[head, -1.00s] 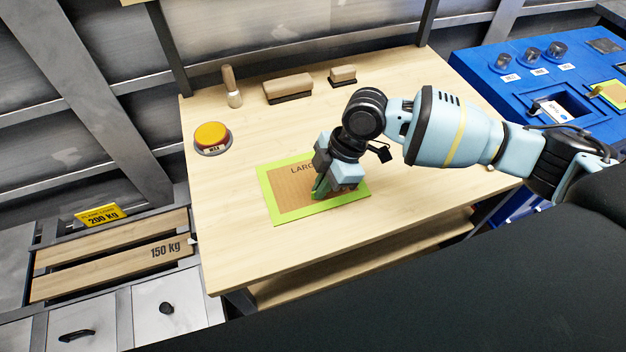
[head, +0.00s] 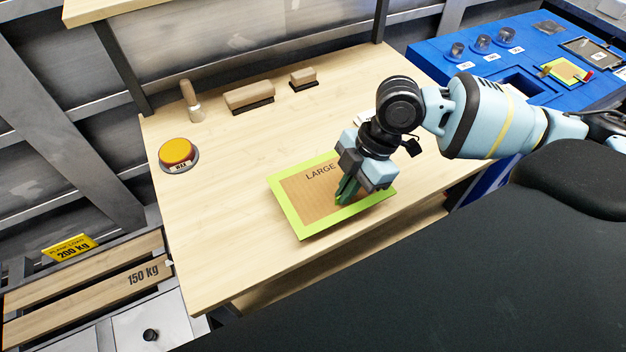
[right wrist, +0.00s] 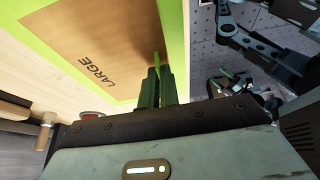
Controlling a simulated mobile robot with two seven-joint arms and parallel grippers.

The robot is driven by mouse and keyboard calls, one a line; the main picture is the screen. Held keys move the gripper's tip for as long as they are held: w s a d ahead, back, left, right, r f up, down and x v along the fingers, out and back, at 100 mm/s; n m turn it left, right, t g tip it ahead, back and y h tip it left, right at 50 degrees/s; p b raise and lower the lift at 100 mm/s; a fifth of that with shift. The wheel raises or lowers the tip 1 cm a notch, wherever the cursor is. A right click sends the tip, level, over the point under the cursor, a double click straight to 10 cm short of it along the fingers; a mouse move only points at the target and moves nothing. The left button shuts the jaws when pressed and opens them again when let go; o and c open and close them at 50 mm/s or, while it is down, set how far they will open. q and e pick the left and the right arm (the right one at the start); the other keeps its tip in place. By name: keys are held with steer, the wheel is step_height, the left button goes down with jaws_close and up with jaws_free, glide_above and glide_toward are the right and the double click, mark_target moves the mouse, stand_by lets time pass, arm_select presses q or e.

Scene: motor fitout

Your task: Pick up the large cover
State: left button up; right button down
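The large cover (head: 310,193) is a brown panel with a bright green border and the word LARGE. My right gripper (head: 346,190) comes down onto its right part. In the right wrist view, the two dark green fingers (right wrist: 157,88) are close together at the cover (right wrist: 95,50), shut on a small green part of it. The cover appears raised a little off the table and slightly tilted. The fingers hide the exact grip.
The wooden table (head: 230,250) is clear in front and left of the cover. A yellow-topped round tin (head: 177,152), a wooden-handled tool (head: 191,103) and two brushes (head: 249,97) (head: 303,78) stand farther back. A blue bench (head: 430,55) is at the right.

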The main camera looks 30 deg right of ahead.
steer(key=shift+s+d+r, duration=0.15)
steer(key=shift+s+d, duration=0.75)
steer(key=shift+d, duration=0.1)
steer(key=shift+s+d+r, duration=0.1)
steer(key=shift+s+d, duration=0.75)
steer(key=shift+d, duration=0.15)
